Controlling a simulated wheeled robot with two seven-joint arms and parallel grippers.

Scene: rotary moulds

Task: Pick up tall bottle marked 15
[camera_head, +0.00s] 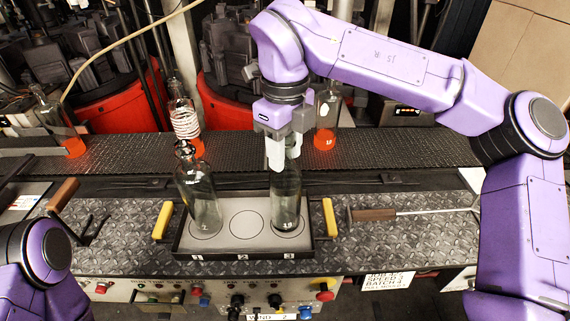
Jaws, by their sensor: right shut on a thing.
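A tall clear glass bottle (286,203) stands upright at position 3 of the tray (240,254), with a small mark near its base that is too small to read surely. My right gripper (283,160) points down from above and is shut on this bottle at its neck, which the fingers hide. The middle circle, position 2, is empty. My left arm shows only at the lower left; its gripper is out of view.
Bottles with glowing orange bases stand on the conveyor (260,150) behind: one at left (66,130), one with a white coil (185,118), one at right (325,112). Yellow handles (330,217) flank the tray. A wooden-handled rod (375,214) lies to the right.

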